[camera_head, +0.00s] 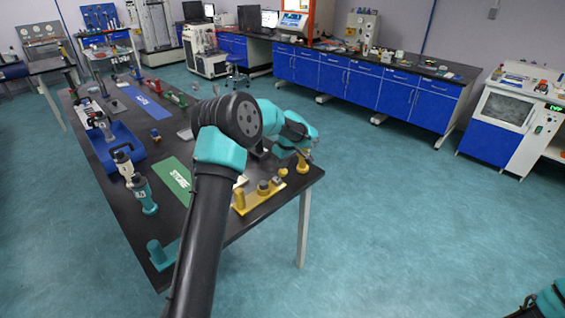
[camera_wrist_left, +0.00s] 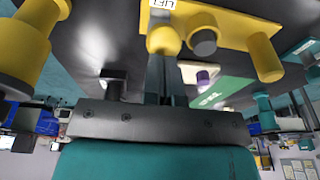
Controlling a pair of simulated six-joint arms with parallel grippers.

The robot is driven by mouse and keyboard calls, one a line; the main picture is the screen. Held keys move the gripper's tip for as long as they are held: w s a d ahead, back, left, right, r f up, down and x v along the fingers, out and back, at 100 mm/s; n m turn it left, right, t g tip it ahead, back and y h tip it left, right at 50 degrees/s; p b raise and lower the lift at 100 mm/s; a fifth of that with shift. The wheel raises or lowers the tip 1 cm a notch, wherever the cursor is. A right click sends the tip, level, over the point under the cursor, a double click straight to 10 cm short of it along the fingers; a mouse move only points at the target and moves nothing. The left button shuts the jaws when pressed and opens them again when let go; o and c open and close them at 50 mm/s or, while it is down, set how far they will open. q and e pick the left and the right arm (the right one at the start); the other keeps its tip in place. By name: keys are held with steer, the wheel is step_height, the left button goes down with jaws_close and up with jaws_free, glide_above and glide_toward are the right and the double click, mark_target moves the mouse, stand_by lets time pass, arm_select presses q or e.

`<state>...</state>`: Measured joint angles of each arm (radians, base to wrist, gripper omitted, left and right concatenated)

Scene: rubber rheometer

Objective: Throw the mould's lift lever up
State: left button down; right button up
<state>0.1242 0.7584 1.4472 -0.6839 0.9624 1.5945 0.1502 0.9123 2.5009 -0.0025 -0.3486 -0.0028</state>
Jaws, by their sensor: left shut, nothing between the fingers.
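In the left wrist view a yellow plate (camera_wrist_left: 225,22) carries a white label reading LIFT (camera_wrist_left: 162,4). A yellow rounded knob (camera_wrist_left: 163,40) by the label looks like part of the lift lever; how the lever is tilted I cannot tell. In the head view the yellow plate (camera_head: 240,204) lies near the table's right front edge. My left gripper (camera_wrist_left: 165,62) is shut and empty, its fingertips right at the knob. Whether they touch is unclear.
A separate yellow post (camera_head: 302,166) stands at the table corner. A grey-topped post (camera_wrist_left: 203,42) and another yellow post (camera_wrist_left: 265,58) stand beside the knob.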

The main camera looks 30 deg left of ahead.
arm_select(q)
steer(key=shift+s+d+f, duration=0.2)
steer(key=shift+d+f, duration=0.3)
steer(key=shift+f, duration=0.2)
steer(key=shift+a, duration=0.15)
steer(key=shift+w+a, duration=0.15)
steer(key=shift+a, duration=0.45)
steer(key=shift+a+r, duration=0.1)
steer(key=shift+r, duration=0.35)
steer(key=w+a+v, duration=0.1)
steer(key=a+v, duration=0.1)
steer(key=v, duration=1.1)
steer(key=shift+r, duration=0.65)
